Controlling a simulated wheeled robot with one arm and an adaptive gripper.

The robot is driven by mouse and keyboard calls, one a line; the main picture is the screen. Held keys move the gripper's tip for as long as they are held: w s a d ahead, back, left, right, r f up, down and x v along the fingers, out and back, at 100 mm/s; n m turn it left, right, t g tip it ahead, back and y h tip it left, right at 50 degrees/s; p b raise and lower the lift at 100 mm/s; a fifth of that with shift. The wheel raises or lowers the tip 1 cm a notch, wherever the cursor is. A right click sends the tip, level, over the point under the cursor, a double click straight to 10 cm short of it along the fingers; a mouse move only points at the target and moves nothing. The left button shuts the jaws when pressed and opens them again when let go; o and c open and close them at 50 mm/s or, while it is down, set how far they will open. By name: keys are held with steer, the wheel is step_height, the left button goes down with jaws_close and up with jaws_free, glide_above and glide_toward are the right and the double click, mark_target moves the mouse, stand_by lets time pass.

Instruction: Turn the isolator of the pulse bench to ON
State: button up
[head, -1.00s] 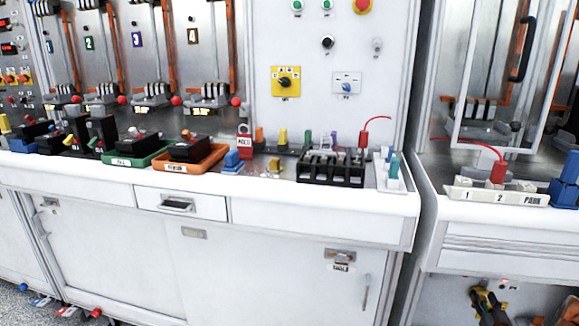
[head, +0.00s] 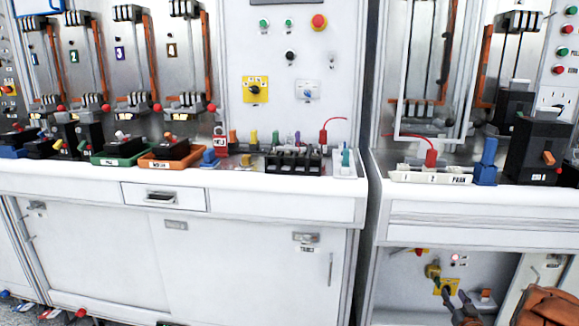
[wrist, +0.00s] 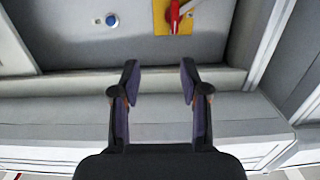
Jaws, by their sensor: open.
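A red handle (wrist: 175,12) on a yellow plate shows at the top edge of the wrist view, partly cut off. It looks like the isolator, and its label cannot be read. My gripper (wrist: 160,78) is open and empty, with its two dark fingers apart, below the handle in that picture and not touching it. In the head view my gripper (head: 456,297) is small, in the recess under the right-hand bench, in front of a yellow plate (head: 446,286) that it partly hides.
A blue round button (wrist: 111,19) is left of the handle. A red-and-yellow fitting (head: 418,251) and a lit lamp (head: 455,258) sit under the right bench top (head: 480,213). A brown bag-like object (head: 548,318) stands at the lower right. A pale ledge (wrist: 190,105) lies behind the fingers.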

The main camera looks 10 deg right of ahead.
steer(key=w+a+r+n+g+y, duration=0.1)
steer(key=w+a+r+g, duration=0.1)
steer(key=a, duration=0.3)
steer(key=w+a+r+n+g+y, duration=0.1)
steer(key=w+a+r+g, duration=0.1)
steer(key=a+g, duration=0.15)
steer(key=s+a+r+g, duration=0.2)
steer(key=s+a, duration=0.2)
steer(key=a, duration=0.4)
steer(key=s+a+r+g, duration=0.3)
steer(key=s+a, duration=0.1)
steer(key=a, duration=0.3)
steer(key=s+a+r+n+g+y, duration=0.1)
steer(key=s+a+r+g, duration=0.2)
steer(key=s+a, duration=0.65)
steer(key=s+a+r+g+y, duration=0.15)
steer(key=s+a, duration=0.45)
steer(key=s, duration=0.6)
steer(key=s+a+r+n+g+y, duration=0.1)
steer(key=s+a+r+g, duration=0.3)
steer(key=s+a, duration=0.5)
steer(key=s+r+p, duration=0.3)
steer(key=r+p, duration=1.9)
steer(key=r, duration=0.1)
steer(key=shift+s+d+t, duration=0.2)
steer(key=shift+d+t, duration=0.2)
